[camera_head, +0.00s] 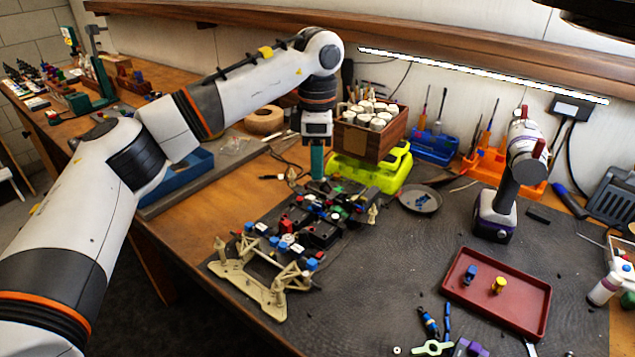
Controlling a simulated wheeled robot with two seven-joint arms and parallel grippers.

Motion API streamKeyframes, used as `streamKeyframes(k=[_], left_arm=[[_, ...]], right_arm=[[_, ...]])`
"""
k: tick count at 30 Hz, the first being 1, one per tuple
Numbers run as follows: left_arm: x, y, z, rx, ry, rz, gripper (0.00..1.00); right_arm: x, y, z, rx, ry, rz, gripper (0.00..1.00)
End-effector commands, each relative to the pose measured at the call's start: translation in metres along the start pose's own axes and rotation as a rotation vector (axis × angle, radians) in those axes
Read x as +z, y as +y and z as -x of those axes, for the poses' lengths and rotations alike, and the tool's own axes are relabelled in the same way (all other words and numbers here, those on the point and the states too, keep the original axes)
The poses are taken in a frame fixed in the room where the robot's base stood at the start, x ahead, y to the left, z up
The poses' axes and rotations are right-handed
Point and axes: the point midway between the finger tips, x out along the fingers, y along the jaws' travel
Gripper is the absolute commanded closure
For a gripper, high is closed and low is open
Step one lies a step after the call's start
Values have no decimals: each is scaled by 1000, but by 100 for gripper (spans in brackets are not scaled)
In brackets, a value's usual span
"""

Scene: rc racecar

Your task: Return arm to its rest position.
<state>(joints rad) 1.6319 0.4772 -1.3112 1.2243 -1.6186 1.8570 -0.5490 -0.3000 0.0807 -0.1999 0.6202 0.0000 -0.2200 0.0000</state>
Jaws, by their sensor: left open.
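My left arm comes in from the left, bends at an elbow joint above the bench and reaches down. My left gripper (317,172) points down over the far end of the RC car chassis (318,218). It is open, and its teal fingers look narrow from this side. I cannot tell whether the fingertips touch the car. The chassis lies on the dark mat, with black, red and blue parts on it and a beige frame (262,270) at its near end. My right gripper is not in view.
A wooden box of white jars (372,130) and a lime green tray (365,174) stand close behind the gripper. A drill (493,212), a small dish (416,198) and a red tray (520,318) are to the right. A blue tray (185,180) lies beneath the arm.

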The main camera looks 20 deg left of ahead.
Motion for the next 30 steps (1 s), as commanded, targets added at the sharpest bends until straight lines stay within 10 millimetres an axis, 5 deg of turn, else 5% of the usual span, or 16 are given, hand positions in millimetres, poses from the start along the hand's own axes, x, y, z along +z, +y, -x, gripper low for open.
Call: streamKeyframes(k=[6, 17, 30], left_arm=[[0, 0, 21, -1, 0, -1, 59], [0, 0, 25, 0, -1, -1, 59], [0, 0, 93, 0, -1, -1, 59]], right_arm=[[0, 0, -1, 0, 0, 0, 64], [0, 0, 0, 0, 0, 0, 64], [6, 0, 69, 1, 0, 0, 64]])
